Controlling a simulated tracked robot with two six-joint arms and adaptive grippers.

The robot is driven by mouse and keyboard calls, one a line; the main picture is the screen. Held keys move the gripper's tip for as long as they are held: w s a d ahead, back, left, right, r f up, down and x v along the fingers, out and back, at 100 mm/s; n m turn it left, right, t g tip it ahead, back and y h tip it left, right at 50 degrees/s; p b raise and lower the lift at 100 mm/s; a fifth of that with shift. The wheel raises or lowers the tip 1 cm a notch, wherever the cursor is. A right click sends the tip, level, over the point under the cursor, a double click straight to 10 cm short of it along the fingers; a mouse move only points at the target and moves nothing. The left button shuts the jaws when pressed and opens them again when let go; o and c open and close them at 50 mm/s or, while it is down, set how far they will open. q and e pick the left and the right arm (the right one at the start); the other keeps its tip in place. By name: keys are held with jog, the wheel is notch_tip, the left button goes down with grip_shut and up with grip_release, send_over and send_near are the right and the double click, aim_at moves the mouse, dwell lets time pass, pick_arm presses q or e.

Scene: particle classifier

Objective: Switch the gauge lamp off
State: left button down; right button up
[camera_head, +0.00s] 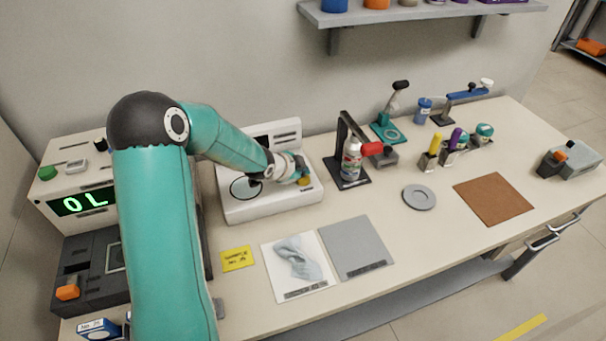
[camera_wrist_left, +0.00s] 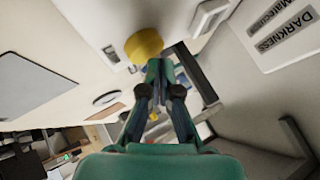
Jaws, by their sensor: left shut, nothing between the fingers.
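A white instrument (camera_head: 250,207) with a round dial stands at the back of the bench, left of centre. My arm hides part of the instrument. No part is clearly marked as the gauge lamp.
A black stand (camera_head: 347,130) with a white bottle is close on the right. A box with a green display (camera_head: 84,202) is at the left. A yellow note (camera_head: 237,258), a white sheet (camera_head: 285,284) and a grey plate (camera_head: 355,247) lie in front. A shelf (camera_head: 430,12) hangs above.

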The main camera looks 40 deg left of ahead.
pick_arm(q)
jog(key=shift+r, duration=0.4)
notch_tip(320, 180, up, 5)
jog(key=p, duration=0.4)
jog(key=shift+p, duration=0.4)
jog(key=shift+f, duration=0.1)
jog(key=shift+s, duration=0.1)
dwell(0.3)
